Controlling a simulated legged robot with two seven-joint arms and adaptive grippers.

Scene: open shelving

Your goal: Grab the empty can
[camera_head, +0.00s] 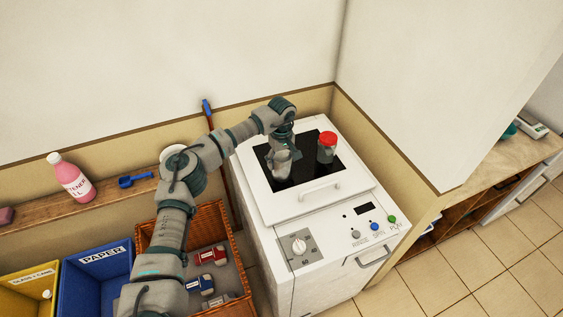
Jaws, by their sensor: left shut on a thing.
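My left arm comes in from the lower left and bends over the white appliance. My left gripper (282,152) points down over its dark top and is shut on a small greyish can (281,166). The gripper covers part of the can, and its details are too small to read. I cannot tell whether the can touches the dark top. My right gripper is not in view.
A red-lidded dark jar (327,148) stands just right of the can on the white appliance (330,205). A pink bottle (72,178) is on the ledge.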

